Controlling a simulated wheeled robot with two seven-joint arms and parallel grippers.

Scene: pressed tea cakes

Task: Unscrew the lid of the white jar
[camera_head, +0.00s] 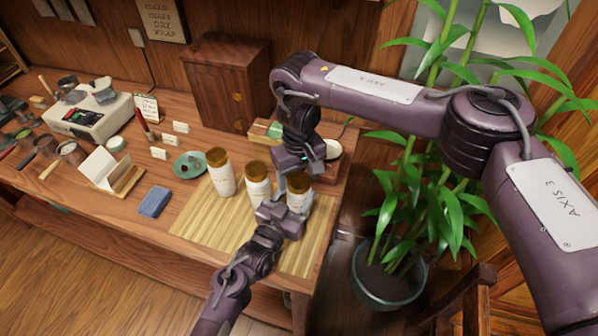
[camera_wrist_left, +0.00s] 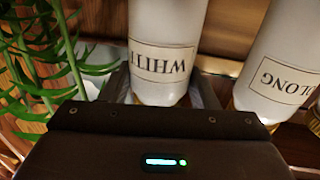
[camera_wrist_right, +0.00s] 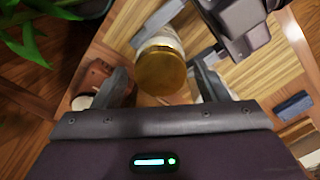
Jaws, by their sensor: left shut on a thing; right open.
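The white jar (camera_head: 296,203) is the rightmost of three white jars with gold lids and stands on a bamboo mat (camera_head: 195,212). Its upside-down label begins "WHIT" in the left wrist view (camera_wrist_left: 165,55). My left gripper (camera_head: 288,212) is shut around this jar's body, with a finger on each side. The jar's gold lid (camera_wrist_right: 161,68) faces the right wrist camera. My right gripper (camera_head: 297,168) is open above the jar. Its fingers (camera_wrist_right: 161,85) are on either side of the lid, and I see no clear contact. It partly hides the jar in the head view.
The middle jar (camera_head: 257,190), labelled "OLONG" as far as visible in the left wrist view (camera_wrist_left: 283,70), stands close by on the left. The third jar (camera_head: 221,178) is farther left. A wooden cabinet (camera_head: 224,85) stands behind, and a potted plant (camera_head: 385,270) stands right of the table.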

